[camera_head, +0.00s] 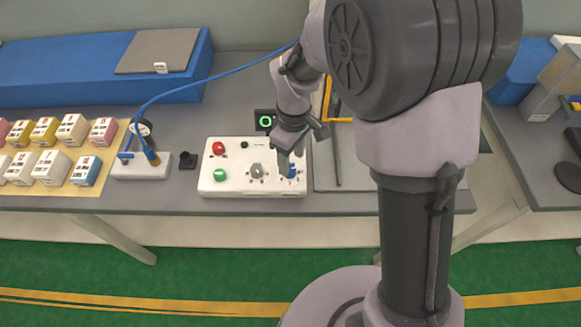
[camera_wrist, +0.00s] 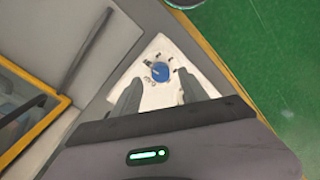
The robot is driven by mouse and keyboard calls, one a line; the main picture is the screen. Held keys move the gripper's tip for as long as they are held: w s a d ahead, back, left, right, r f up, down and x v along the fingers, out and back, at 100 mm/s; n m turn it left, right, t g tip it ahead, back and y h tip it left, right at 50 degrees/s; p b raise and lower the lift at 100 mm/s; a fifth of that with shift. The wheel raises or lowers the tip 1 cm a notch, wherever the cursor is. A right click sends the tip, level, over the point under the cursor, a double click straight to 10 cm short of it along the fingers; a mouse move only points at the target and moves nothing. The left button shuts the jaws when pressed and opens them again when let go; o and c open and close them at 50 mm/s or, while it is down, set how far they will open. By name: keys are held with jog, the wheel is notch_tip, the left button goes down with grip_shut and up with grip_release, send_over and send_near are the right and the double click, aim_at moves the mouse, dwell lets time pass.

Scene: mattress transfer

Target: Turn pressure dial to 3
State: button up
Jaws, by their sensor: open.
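The white control panel (camera_head: 228,180) lies on the grey table in the head view. It carries a red button (camera_head: 218,148), a green button (camera_head: 220,174), a grey knob (camera_head: 257,170) and a blue dial (camera_head: 292,172) at its right. My gripper (camera_head: 290,165) is above the panel's right part and partly covers the blue dial. In the wrist view the blue dial (camera_wrist: 160,71) shows a pointer line and sits ahead of the fingertips. My gripper (camera_wrist: 152,92) is open with nothing between its fingers. Whether the fingers touch the dial and which number it points at cannot be told.
A small screen with a green ring (camera_head: 265,121) stands behind the panel. A white block with a gauge and blue hose (camera_head: 145,166) is to the left, beside several coloured boxes (camera_head: 72,130). A yellow-framed fixture (camera_wrist: 52,84) is near my gripper.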

aim_at(291, 169)
notch_tip(291, 169, down, 4)
jog(key=shift+a+r+b, duration=0.1)
jog(key=shift+r+b, duration=0.05)
jog(key=shift+b, duration=0.25)
grip_shut()
